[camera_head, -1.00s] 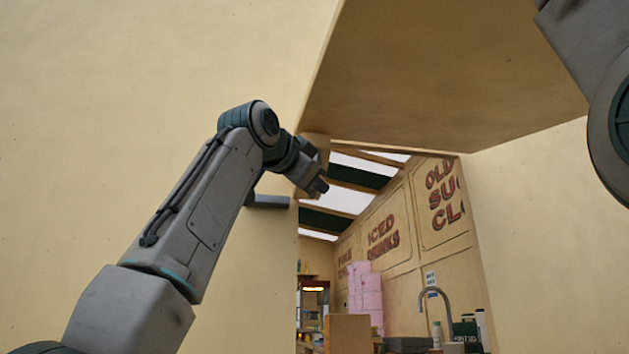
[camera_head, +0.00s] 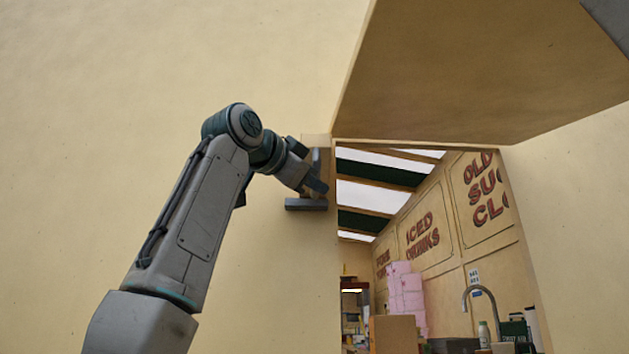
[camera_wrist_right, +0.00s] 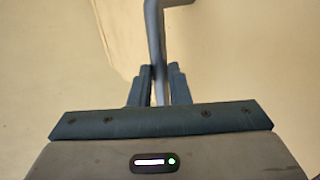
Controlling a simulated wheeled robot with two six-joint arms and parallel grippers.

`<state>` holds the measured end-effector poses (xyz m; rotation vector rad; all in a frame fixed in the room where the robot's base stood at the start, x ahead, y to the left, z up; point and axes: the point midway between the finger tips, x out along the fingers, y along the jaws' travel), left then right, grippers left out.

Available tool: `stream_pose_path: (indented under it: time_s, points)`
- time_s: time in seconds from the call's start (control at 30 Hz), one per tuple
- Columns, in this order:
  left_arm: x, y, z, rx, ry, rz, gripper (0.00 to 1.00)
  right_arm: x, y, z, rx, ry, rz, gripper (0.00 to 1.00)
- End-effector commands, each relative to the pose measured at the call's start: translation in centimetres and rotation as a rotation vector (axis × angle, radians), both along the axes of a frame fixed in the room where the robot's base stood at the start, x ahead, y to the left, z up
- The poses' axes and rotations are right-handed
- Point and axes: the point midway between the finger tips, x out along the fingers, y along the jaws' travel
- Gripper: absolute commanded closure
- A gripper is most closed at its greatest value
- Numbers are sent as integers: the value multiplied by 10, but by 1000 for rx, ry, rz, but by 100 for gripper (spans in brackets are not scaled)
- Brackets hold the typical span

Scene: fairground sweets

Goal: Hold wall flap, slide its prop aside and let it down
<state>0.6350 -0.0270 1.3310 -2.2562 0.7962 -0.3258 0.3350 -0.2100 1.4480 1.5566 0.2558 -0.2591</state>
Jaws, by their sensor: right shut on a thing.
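The wall flap (camera_head: 470,70) is a tan board standing out, raised, above the opening at the upper right. The prop looks like the wooden block (camera_head: 317,142) at the opening's upper left corner, now beside the opening over the wall, above a grey ledge (camera_head: 305,204). My left gripper (camera_head: 318,178) is at this block, partly covering it; I cannot tell whether its fingers are closed. In the right wrist view my right gripper (camera_wrist_right: 158,85) is shut on a grey bar handle (camera_wrist_right: 154,25), with a tan surface behind it. The right gripper is outside the head view.
The cream wall (camera_head: 150,80) fills the left. Through the opening show a sloped roof, a sign wall (camera_head: 425,230), pink boxes (camera_head: 405,290), a tap (camera_head: 478,292) and a brown box (camera_head: 394,334). The space directly below the flap looks clear.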

Motion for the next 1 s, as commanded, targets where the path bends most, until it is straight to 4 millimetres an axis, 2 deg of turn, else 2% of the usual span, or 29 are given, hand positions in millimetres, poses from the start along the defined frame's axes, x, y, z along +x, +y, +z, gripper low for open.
stream_pose_path:
  time_s: [0.17, 0.33, 0.8, 1.0]
  points:
    - [-1, 0, 0, 0, 0, -1, 77, 0, 0, 1, 0, -3, 1, 100]
    - [-11, 9, 0, 0, -2, -1, 77, 0, 1, 1, -1, -3, 1, 100]
    - [-81, 66, 1, -1, -3, 0, 77, 0, 1, 1, 0, -3, 2, 100]
    - [-93, 75, 0, 0, -2, 0, 77, 0, 1, 1, -2, -3, 2, 100]
